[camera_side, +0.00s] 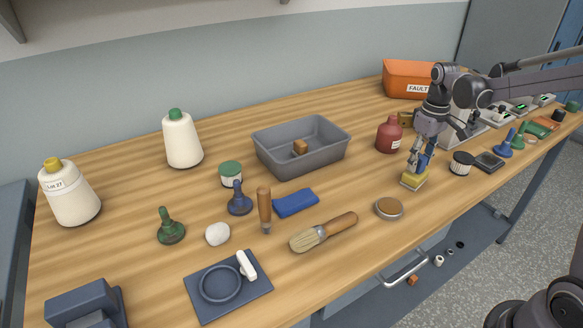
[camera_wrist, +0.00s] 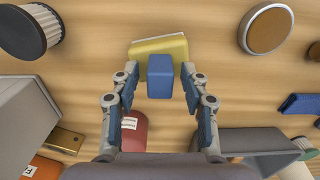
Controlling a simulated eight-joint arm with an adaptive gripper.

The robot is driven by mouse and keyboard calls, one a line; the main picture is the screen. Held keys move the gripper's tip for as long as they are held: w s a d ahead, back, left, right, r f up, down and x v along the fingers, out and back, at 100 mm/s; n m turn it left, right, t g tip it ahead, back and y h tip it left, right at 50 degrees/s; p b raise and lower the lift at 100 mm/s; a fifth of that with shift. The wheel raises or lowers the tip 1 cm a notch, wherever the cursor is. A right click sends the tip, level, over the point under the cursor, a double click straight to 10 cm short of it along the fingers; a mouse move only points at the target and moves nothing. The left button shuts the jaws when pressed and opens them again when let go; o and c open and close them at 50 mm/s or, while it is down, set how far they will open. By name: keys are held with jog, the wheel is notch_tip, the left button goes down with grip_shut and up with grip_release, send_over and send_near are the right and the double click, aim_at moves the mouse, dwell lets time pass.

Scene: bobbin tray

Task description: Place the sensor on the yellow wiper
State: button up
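The yellow wiper (camera_side: 413,181) stands on the wooden table toward the right front, below my gripper. In the wrist view the yellow wiper (camera_wrist: 150,47) lies just beyond the fingertips. A blue block (camera_wrist: 160,78), which appears to be the sensor, overlaps the wiper's near edge and seems to rest on it. My gripper (camera_wrist: 160,80) is open around the blue block, with a visible gap on each side. In the side view my gripper (camera_side: 420,160) is low over the wiper; its fingers largely hide the block, so contact there is hard to judge.
A dark red bottle (camera_side: 389,136) stands behind the wiper. A round tan-topped disc (camera_side: 389,208) lies at front left, and a black-and-white filter (camera_side: 461,163) stands to the right. A grey bin (camera_side: 330,156) and a blue cloth-like piece (camera_side: 296,203) are farther left.

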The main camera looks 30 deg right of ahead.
jog(key=shift+r, duration=0.1)
notch_tip(320, 180, up, 11)
jog(key=s+a+f+t, duration=0.3)
jog(key=s+a, duration=0.3)
jog(key=a, duration=0.2)
jog(key=s+a+f+t, duration=0.3)
jog(key=s+a+t, duration=0.1)
jog(key=a, duration=0.5)
jog(key=shift+s, duration=0.85)
